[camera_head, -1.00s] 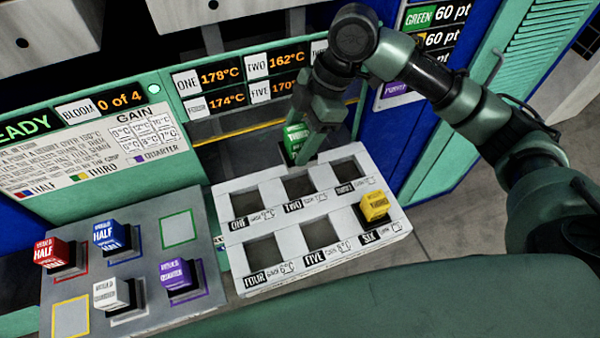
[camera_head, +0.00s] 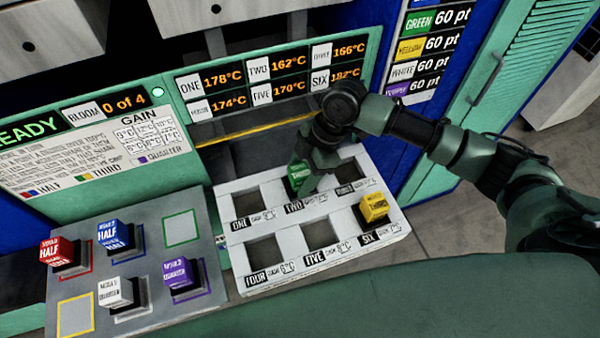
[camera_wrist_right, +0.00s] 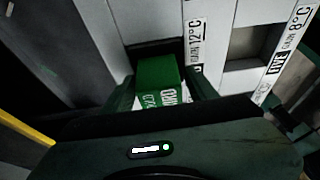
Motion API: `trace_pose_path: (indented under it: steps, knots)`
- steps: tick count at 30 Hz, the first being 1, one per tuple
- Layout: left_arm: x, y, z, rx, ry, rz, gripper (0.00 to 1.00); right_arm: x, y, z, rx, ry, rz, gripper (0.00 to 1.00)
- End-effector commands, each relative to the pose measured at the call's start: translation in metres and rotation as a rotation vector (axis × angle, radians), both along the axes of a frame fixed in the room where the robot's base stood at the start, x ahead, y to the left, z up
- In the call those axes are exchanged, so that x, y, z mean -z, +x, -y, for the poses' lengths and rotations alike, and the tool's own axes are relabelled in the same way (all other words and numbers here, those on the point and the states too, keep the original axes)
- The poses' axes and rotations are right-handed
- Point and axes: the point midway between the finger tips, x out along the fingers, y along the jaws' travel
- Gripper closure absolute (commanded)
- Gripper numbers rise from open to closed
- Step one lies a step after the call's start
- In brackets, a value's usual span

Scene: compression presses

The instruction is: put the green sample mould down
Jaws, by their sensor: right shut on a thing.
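The green sample mould (camera_head: 297,170) is at the TWO slot of the white slotted tray (camera_head: 232,278). My right gripper (camera_head: 305,180) is shut on it, coming down from above. In the right wrist view, the mould (camera_wrist_right: 157,78) sits between both fingers (camera_wrist_right: 160,92), with a dark slot opening just beyond it. The gripper hides much of the TWO slot, and I cannot tell whether the mould touches its floor. My left gripper is not in view.
A yellow mould (camera_head: 374,207) stands in slot SIX. Slots ONE, FOUR and FIVE look empty. The grey rack (camera_head: 140,262) on the left holds red (camera_head: 58,252), blue (camera_head: 115,234), white (camera_head: 116,291) and purple (camera_head: 180,274) moulds; its green-outlined square (camera_head: 181,229) is empty.

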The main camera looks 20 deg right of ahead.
Motion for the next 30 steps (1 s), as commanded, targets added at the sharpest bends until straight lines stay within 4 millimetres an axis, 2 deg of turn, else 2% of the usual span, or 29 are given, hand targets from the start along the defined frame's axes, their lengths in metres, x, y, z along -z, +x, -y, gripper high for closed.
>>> trace_pose_path:
  steps: [9, 10, 12, 23, 26, 30]
  knots:
    - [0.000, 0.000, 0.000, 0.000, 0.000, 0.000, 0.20, 0.000, 0.001, -0.001, 0.000, 0.004, 0.004, 1.00]
    - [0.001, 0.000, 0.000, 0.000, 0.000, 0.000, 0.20, 0.002, 0.000, 0.000, -0.001, 0.001, 0.001, 0.37]
    - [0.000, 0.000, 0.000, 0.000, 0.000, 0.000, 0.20, 0.002, 0.000, 0.000, -0.001, 0.001, 0.001, 0.20]
    - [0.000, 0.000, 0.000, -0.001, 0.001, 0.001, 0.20, -0.002, 0.001, 0.000, 0.000, 0.001, 0.002, 0.20]
    - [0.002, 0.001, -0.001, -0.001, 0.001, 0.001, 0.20, -0.010, 0.002, 0.004, 0.002, 0.001, 0.005, 0.20]
    - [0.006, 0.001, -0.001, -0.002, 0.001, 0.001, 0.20, -0.035, 0.002, 0.014, 0.000, 0.000, 0.006, 0.20]
